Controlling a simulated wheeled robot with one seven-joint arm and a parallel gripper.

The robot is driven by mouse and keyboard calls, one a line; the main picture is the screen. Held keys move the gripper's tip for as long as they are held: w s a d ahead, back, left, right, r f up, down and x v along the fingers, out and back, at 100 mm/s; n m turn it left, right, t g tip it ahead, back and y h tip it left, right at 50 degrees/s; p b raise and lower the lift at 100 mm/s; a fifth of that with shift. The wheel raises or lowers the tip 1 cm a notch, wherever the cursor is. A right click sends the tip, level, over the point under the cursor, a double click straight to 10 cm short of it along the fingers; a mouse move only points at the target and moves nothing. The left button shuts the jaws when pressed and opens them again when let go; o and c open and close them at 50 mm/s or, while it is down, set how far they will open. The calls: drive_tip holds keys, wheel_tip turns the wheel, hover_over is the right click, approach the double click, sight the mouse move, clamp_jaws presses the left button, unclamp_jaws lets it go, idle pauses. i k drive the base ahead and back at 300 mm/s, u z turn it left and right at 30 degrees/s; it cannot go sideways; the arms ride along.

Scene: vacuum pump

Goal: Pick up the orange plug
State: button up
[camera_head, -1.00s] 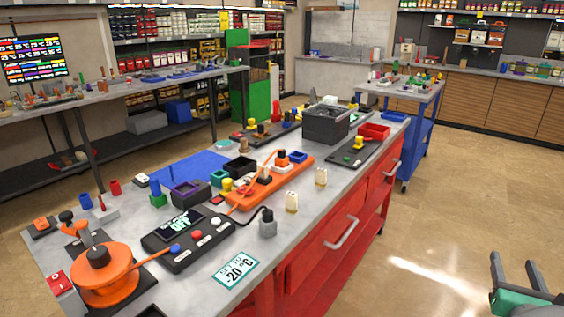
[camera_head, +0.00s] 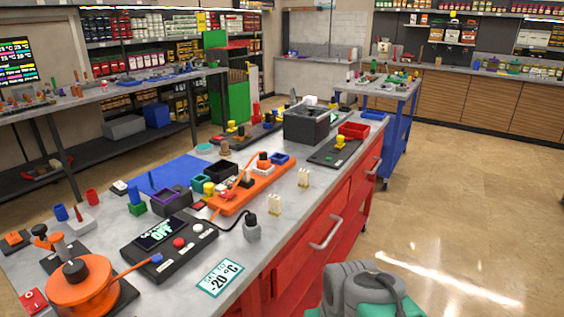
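I cannot tell for certain which piece is the orange plug. A small orange piece (camera_head: 15,238) sits on a dark pad at the far left of the workbench. A larger orange round body (camera_head: 80,282) with a black knob stands near the front left corner. An orange strip (camera_head: 165,193) with a raised orange cable lies mid-bench. My gripper (camera_head: 365,290) shows as a grey and green shape at the bottom edge, right of the bench and away from all these pieces. Its fingertips cannot be made out, and nothing is seen held.
The grey workbench (camera_head: 283,222) has red drawers with protruding handles. A black control box (camera_head: 168,247) reading OFF, a "-20 °C" card (camera_head: 220,278) and a dark bin (camera_head: 306,128) stand on it. A blue cart (camera_head: 392,140) is behind. The floor at right is open.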

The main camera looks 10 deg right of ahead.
sight(263, 163)
drive_tip(key=z, duration=1.7)
drive_tip(key=i, duration=1.75)
drive_tip(key=u, duration=3.65)
